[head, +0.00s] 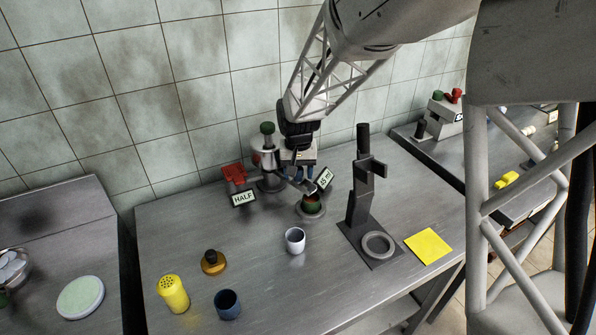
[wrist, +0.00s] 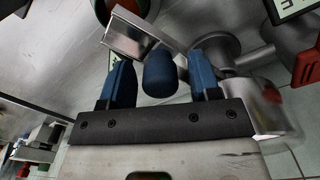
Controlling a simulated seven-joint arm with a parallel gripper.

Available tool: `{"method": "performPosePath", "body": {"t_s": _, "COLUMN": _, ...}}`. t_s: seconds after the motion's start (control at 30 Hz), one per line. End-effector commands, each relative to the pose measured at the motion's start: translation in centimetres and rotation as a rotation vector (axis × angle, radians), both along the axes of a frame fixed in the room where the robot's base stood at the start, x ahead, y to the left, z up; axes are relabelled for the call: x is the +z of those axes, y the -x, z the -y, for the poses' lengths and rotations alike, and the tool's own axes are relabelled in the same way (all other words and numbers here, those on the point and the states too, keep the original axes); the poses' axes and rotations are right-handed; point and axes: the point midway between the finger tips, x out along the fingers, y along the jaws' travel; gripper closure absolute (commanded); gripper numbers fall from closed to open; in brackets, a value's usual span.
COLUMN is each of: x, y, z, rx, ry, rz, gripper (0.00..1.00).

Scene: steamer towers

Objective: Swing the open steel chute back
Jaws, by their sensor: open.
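The steel chute (wrist: 142,38) shows in the wrist view as a bright metal trough just beyond my fingertips. Its end also shows in the head view (head: 311,190), over a dark round holder (head: 311,207) with red and green inside. My gripper (wrist: 162,65) is open. Its two blue fingers stand on either side of a dark blue rounded knob (wrist: 159,76), with a gap on each side. I cannot tell for sure whether the knob is joined to the chute. In the head view my gripper (head: 298,176) partly hides the chute and the steel machine (head: 270,182).
A red part (head: 234,173) and a HALF sign (head: 244,199) are left of the machine. A dark press stand (head: 360,195) rises to the right. A white cup (head: 295,240), blue cup (head: 227,304), yellow shaker (head: 173,293) and tamper (head: 213,264) stand in front.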

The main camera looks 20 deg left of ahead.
Motion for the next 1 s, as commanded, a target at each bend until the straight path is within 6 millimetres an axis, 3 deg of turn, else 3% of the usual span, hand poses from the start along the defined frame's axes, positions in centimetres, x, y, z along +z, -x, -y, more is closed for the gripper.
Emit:
{"method": "performPosePath", "body": {"t_s": 0.17, "x": 0.01, "y": 0.00, "z": 0.00, "rx": 0.000, "ry": 0.000, "rz": 0.000, "gripper": 0.43}}
{"method": "performPosePath", "body": {"t_s": 0.53, "x": 0.03, "y": -0.01, "z": 0.00, "rx": 0.000, "ry": 0.000, "rz": 0.000, "gripper": 1.00}}
{"method": "performPosePath", "body": {"t_s": 1.0, "x": 0.08, "y": -0.61, "z": 0.25, "rx": 0.048, "ry": 0.000, "rz": 0.001, "gripper": 1.00}}
